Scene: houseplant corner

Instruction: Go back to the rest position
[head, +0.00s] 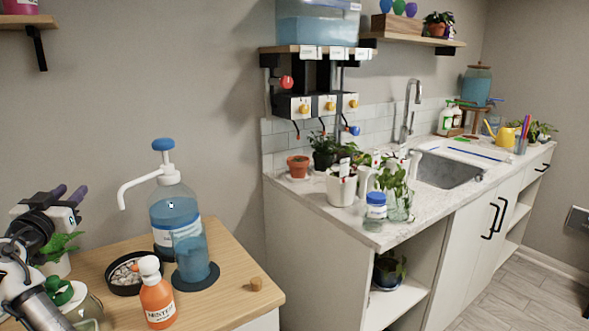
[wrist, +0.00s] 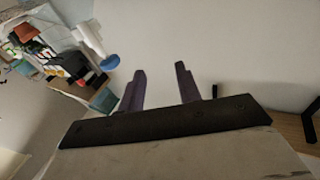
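My gripper (head: 69,196) is at the left edge of the head view, raised above the wooden table (head: 232,262). In the wrist view my gripper (wrist: 160,88) shows its two purple fingers standing apart with nothing between them. Behind the fingers is only plain wall. The gripper touches no object that I can see.
Near my arm on the wooden table stand a pump bottle (head: 174,215), a blue cup (head: 191,258), an orange bottle (head: 156,295), a dark bowl (head: 124,277) and a small cork (head: 256,283). The white counter (head: 385,232) with plants and a sink (head: 450,170) is to the right.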

